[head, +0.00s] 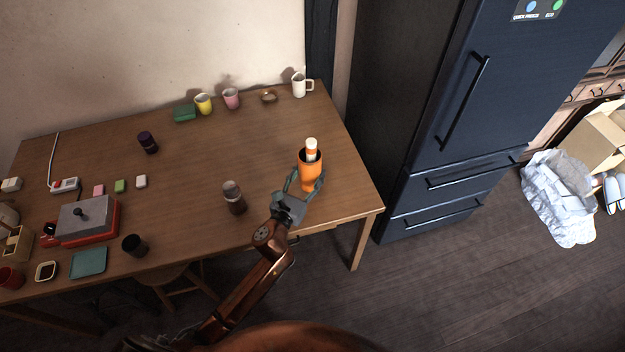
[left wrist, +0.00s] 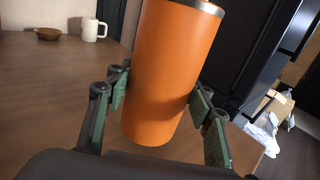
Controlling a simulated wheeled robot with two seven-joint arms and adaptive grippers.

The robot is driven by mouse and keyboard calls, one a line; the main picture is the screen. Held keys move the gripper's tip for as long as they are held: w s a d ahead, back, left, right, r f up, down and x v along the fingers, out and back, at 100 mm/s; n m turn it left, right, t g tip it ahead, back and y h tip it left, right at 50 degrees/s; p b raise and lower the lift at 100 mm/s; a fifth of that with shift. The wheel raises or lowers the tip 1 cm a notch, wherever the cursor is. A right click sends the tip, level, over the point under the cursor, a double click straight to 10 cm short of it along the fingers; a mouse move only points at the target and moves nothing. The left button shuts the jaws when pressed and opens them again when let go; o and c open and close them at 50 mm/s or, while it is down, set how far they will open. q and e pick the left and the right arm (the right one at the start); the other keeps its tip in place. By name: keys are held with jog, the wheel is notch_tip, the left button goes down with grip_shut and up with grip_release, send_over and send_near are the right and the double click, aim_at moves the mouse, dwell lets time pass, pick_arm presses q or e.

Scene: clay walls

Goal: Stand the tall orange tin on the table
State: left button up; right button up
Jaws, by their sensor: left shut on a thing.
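The tall orange tin (head: 310,172) is near the right end of the wooden table (head: 265,140). My left gripper (head: 306,182) is shut on it, with one finger on each side. In the head view a white and orange piece (head: 311,148) shows at the tin's dark mouth. In the left wrist view the tin (left wrist: 165,75) fills the middle, its top cut off by the frame, and leans a little in the picture. Its base shows, but I cannot tell whether it touches the table. My right gripper is not in view.
A brown jar (head: 234,198) stands left of the gripper. A white mug (head: 300,85), small bowl (head: 269,96), pink cup (head: 231,98) and yellow cup (head: 204,103) line the back edge. The fridge (head: 440,110) stands right of the table. The table around the tin is clear.

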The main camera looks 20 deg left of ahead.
aim_at(311, 179)
pick_arm(q)
jog(key=shift+w+d+f, duration=0.15)
jog(key=shift+w+f, duration=0.1)
jog(key=shift+f, duration=0.05)
jog(key=shift+w+f+b, duration=0.15)
jog(key=shift+f+b, duration=0.55)
jog(key=shift+f, duration=0.1)
jog(key=shift+f+b, duration=0.45)
jog(key=shift+f, duration=0.35)
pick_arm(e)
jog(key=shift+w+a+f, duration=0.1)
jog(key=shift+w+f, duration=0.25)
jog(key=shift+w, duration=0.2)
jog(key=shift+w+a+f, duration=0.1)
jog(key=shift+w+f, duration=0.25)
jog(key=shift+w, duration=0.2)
pick_arm(q)
jog(key=shift+f, duration=0.15)
jog(key=o, duration=1.2)
jog(key=shift+c, duration=0.2)
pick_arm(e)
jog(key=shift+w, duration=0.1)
